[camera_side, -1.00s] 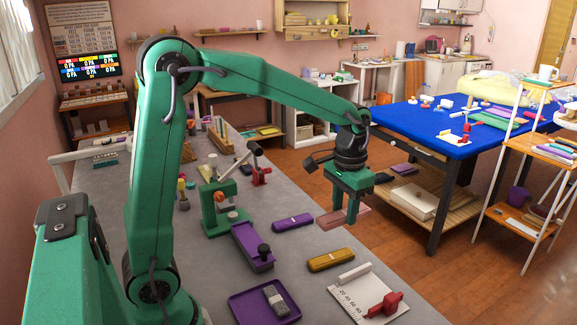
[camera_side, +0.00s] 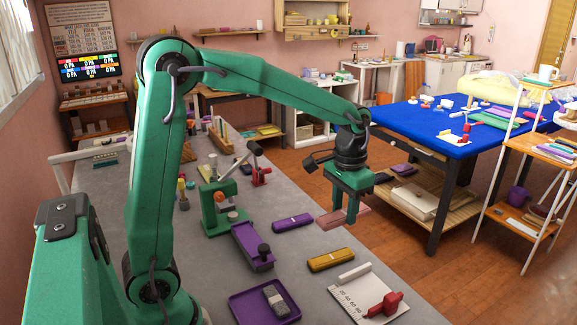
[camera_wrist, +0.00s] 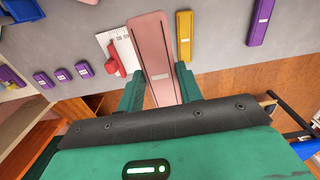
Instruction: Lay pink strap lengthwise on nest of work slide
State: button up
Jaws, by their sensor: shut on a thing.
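The pink strap (camera_side: 327,220) is a long flat bar. In the wrist view the pink strap (camera_wrist: 152,40) runs lengthwise away from me, with its near end between my fingers. My gripper (camera_side: 345,214) is shut on it at the right side of the grey bench; the gripper fingers (camera_wrist: 157,82) stand on both sides of it. I cannot tell how far it is above the bench. The purple slide (camera_side: 245,240) with a black knob, apparently the work slide, lies left of my gripper in front of the green press (camera_side: 218,205). Its nest is not clear.
A white scale plate (camera_side: 350,292) with a red clamp and a purple tray (camera_side: 248,310) are nearer the camera. The bench edge is close on the right.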

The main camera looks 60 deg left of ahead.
jog(key=s+a+f+n, duration=0.1)
jog(key=s+a+n, duration=0.1)
jog(key=a+n, duration=0.25)
jog(key=s+a+f+n, duration=0.2)
jog(key=s+a+n, duration=0.1)
jog(key=a, duration=0.3)
jog(key=n, duration=1.1)
send_over(250, 239)
jog(key=shift+f+m, duration=0.25)
jog(key=shift+f, duration=1.45)
jog(key=shift+f, duration=0.15)
jog(key=shift+f, duration=3.3)
jog(key=shift+f, duration=1.05)
jog(key=o, duration=1.1)
jog(key=shift+c, duration=0.2)
